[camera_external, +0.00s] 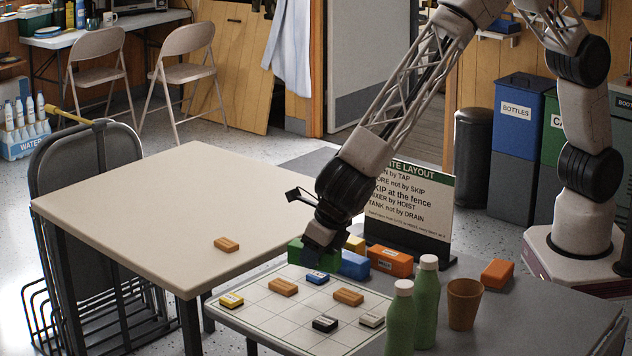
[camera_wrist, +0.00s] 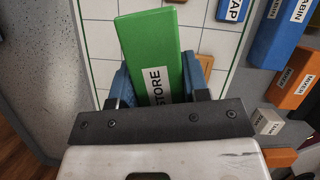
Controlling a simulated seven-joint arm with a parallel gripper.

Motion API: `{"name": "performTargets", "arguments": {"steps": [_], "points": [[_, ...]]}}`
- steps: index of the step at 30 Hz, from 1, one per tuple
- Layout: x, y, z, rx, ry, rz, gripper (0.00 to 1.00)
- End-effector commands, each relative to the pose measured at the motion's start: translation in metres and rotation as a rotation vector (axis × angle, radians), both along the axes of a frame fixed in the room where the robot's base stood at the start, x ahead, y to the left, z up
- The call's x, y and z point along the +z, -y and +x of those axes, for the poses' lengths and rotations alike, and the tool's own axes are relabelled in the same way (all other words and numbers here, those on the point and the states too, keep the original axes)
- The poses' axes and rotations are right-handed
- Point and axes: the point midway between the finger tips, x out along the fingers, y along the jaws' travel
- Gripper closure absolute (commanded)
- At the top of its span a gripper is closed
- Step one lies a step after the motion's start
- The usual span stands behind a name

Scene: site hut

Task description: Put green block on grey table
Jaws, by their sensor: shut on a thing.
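A green block labelled STORE (camera_wrist: 152,50) sits between the two blue fingers of my gripper (camera_wrist: 158,88) in the wrist view. My gripper is shut on it. In the external view my gripper (camera_external: 322,240) points down over the back left edge of the white grid board, and the green block (camera_external: 297,251) shows partly below and left of it. I cannot tell whether the block touches the board. The grey table (camera_external: 535,318) stands at the front right and carries the board.
The white grid board (camera_external: 262,312) holds several small labelled blocks. Blue (camera_external: 354,264) and orange (camera_external: 391,262) blocks and a sign (camera_external: 410,205) stand behind it. Green bottles (camera_external: 426,300) and a brown cup (camera_external: 464,303) stand right. A cream table (camera_external: 150,215) with one orange block (camera_external: 227,244) is left.

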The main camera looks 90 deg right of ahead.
Motion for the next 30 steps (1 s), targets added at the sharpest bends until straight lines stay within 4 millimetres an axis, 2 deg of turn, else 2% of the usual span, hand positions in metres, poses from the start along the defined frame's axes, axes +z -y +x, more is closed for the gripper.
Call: {"name": "performTargets", "arguments": {"steps": [11, 30], "points": [[-0.005, 0.016, -0.025, -0.441, 0.0, 0.0, 0.89], [-0.011, 0.043, -0.083, -1.439, 0.0, 0.0, 0.89]]}}
